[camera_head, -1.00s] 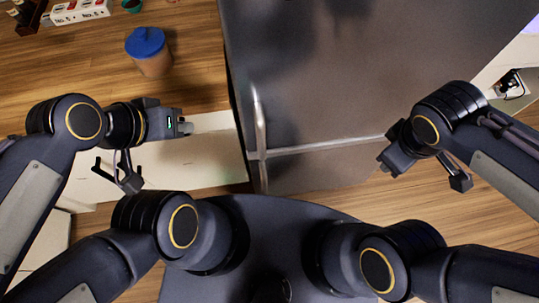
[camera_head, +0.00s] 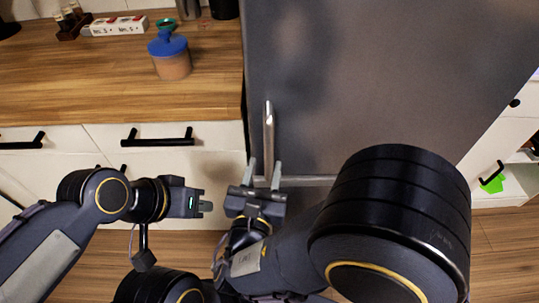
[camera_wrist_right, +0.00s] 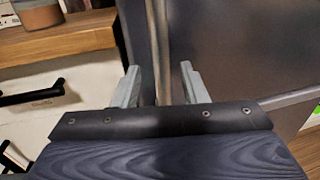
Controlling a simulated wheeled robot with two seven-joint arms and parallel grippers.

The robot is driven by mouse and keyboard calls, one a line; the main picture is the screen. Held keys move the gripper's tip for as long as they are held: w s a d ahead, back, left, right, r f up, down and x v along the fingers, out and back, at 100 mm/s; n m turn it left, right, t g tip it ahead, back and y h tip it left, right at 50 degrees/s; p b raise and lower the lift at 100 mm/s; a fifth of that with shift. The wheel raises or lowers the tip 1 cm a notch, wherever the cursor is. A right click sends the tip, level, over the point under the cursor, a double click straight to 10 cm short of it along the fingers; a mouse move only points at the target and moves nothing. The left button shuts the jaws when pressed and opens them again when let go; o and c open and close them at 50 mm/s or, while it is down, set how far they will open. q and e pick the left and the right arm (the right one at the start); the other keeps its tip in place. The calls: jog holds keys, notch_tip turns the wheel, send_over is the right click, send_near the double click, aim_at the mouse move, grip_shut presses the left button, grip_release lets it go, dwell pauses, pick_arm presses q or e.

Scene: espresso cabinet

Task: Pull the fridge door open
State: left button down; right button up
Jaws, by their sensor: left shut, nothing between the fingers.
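The grey fridge (camera_head: 370,80) stands at centre right in the head view, its door closed. Its vertical metal handle (camera_head: 269,125) runs along the door's left edge; it also shows in the right wrist view (camera_wrist_right: 160,50), ahead of the fingers. My right gripper (camera_head: 264,172) is open below the lower part of the handle in the head view. In the right wrist view its two fingers (camera_wrist_right: 158,88) stand apart, with the handle's line between them; I cannot tell whether they touch it. My left gripper (camera_head: 208,207) is shut and empty, left of the fridge, in front of the white drawers.
A wooden counter (camera_head: 110,85) with white drawers (camera_head: 80,165) and black handles (camera_head: 157,141) is left of the fridge. A white cabinet (camera_head: 490,150) is at the right.

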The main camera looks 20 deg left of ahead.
aim_at(268, 155)
jog(key=w, duration=0.5)
jog(key=shift+w+a, duration=0.15)
jog(key=shift+w, duration=0.05)
grip_shut()
